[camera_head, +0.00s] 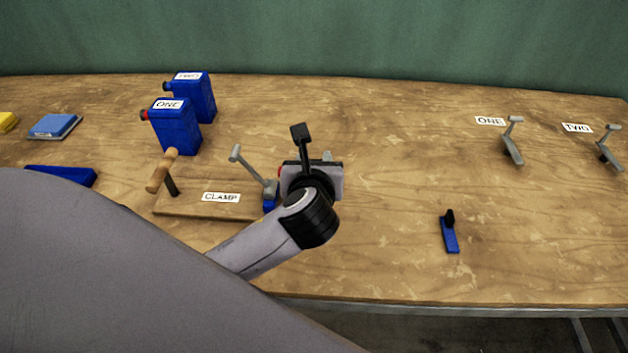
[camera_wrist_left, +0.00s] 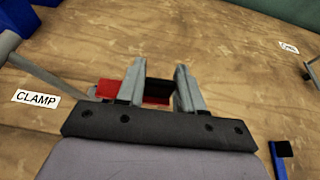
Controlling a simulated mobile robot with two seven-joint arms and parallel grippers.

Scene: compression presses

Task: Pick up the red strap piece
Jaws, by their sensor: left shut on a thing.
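The red strap piece (camera_wrist_left: 110,87) shows in the left wrist view between and beside the fingers of my left gripper (camera_wrist_left: 158,80), with a dark block on its right part. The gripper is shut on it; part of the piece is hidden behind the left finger. In the head view my left gripper (camera_head: 326,168) is over the middle of the table, just right of the clamp board. Only a small red edge of the strap piece (camera_head: 281,171) shows there. Whether it touches the table is unclear. My right gripper is not in view.
The clamp board (camera_head: 183,205), with a wooden-handled tool (camera_head: 163,171) and a grey lever (camera_head: 248,166), is left of the gripper. Two blue canisters (camera_head: 176,130) stand behind it. A blue strap piece (camera_head: 449,236) lies at right, two grey levers (camera_head: 511,148) farther back.

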